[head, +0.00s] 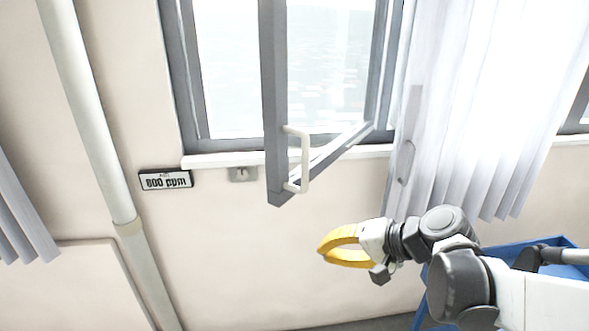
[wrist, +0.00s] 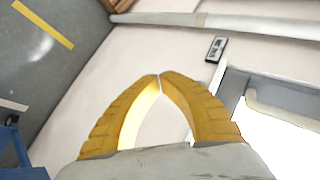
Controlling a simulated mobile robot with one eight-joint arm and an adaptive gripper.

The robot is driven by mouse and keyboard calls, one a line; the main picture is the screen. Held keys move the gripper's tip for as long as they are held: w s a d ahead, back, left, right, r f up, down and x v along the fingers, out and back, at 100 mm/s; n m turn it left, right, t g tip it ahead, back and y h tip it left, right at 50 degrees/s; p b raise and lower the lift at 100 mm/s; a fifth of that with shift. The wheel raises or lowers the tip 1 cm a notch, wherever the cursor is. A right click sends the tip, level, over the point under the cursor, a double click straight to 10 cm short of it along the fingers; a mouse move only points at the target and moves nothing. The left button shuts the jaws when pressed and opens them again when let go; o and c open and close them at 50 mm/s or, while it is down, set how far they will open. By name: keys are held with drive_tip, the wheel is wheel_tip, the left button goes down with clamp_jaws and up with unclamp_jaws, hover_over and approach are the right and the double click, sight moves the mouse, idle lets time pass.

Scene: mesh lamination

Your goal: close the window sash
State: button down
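The grey-framed window sash (head: 276,120) stands swung open into the room in the head view, hinged on its right side, with its free edge toward me. A white handle (head: 304,160) sits on that free edge. My gripper (head: 321,253) with yellow fingers is below and a little right of the handle, apart from the sash. In the wrist view the fingertips (wrist: 159,75) meet with nothing between them. Part of the window frame and a pale handle (wrist: 285,112) show at the right of the wrist view.
A white curtain (head: 470,110) hangs right of the sash. A blue cart (head: 560,243) stands at the lower right, behind my arm. A pipe (head: 85,110) runs down the wall at left, near a "600 ppm" display (head: 166,180). The wall below the window is clear.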

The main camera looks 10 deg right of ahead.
drive_tip(key=w+d+r+m+t+y+p, duration=0.25)
drive_tip(key=w+d+r+t+y, duration=0.2)
drive_tip(key=d+r, duration=0.35)
drive_tip(key=b+x, duration=0.2)
drive_tip(key=x, duration=1.1)
drive_tip(key=shift+w+d+t+b, duration=0.25)
drive_tip(key=shift+t+b, duration=0.1)
drive_tip(key=shift+y, duration=0.25)
drive_tip(key=w+a+m+t+h+b, duration=0.1)
drive_tip(key=w+a+m+t+h, duration=0.4)
drive_tip(key=w+a, duration=0.9)
drive_tip(key=w+m+h, duration=0.1)
drive_tip(key=w+h, duration=0.2)
drive_tip(key=w, duration=0.4)
drive_tip(key=w+m+h, duration=0.2)
drive_tip(key=w+h, duration=0.1)
drive_tip(key=w, duration=0.5)
drive_tip(key=w+a+m+h+p, duration=0.1)
drive_tip(key=w+m+h, duration=0.1)
drive_tip(key=w, duration=0.5)
drive_tip(key=shift+w+a+h, duration=0.1)
drive_tip(key=shift+w+h, duration=0.25)
drive_tip(key=shift+h, duration=0.05)
drive_tip(key=shift+w+r+h, duration=0.2)
drive_tip(key=shift+w+h, duration=0.1)
drive_tip(key=shift+w, duration=0.35)
